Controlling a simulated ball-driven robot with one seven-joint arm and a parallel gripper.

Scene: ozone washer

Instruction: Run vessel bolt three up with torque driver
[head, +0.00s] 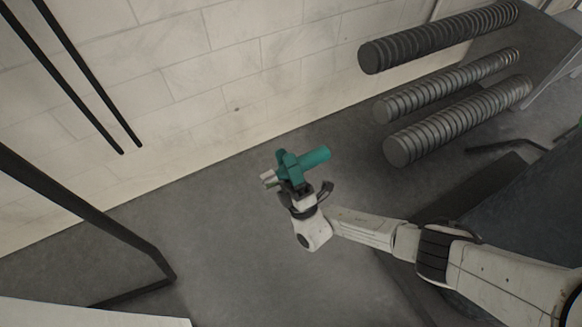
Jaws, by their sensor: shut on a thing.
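My gripper (300,191) is shut on a teal torque driver (312,158) and holds it up in front of the wall, over the floor. The driver's thick teal end points right and a little up. Its pale nose (268,177) points left. The fingertips are partly hidden by the driver. No vessel and no bolt can be made out in the head view.
Several ribbed grey cylinders (440,40) lie at the upper right. A dark metal frame (90,215) stands at the left. A white surface (80,315) fills the lower left corner. A large dark body (510,215) is at the right. The grey floor (220,225) between is clear.

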